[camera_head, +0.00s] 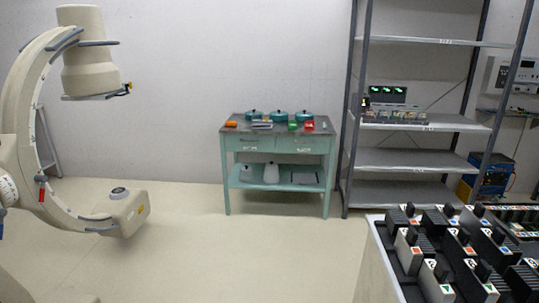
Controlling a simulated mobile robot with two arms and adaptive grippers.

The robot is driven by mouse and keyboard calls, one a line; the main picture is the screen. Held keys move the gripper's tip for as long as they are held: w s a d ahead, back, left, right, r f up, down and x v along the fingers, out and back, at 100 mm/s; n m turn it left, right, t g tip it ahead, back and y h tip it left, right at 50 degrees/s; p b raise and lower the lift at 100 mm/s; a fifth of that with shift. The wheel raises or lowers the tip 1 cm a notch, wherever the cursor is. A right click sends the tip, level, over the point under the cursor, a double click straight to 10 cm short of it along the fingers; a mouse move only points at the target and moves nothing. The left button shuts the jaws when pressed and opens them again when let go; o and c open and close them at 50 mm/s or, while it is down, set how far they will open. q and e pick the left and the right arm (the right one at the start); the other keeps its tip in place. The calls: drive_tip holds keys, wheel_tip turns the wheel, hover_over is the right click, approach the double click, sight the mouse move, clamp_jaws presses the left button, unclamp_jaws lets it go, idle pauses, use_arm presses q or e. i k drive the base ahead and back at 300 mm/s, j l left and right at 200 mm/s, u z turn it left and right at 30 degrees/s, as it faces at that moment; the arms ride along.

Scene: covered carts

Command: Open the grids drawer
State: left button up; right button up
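A teal cart (224,172) with a grey top stands against the back wall, near the middle of the head view. Two drawers sit side by side under its top: a left drawer (250,142) and a right drawer (304,143). Both fronts look flush with the cart, so both appear shut. Each has a small white label, too small to read, so I cannot tell which is the grids drawer. Neither of my grippers is in view.
Teal-lidded pots (279,116) and small coloured items stand on the cart top. A large C-arm machine (20,110) stands left. A metal shelf rack (400,190) stands right of the cart. A table of black and white devices (380,265) fills the lower right. The floor before the cart is clear.

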sight(237, 143)
drive_tip(key=i, duration=1.9)
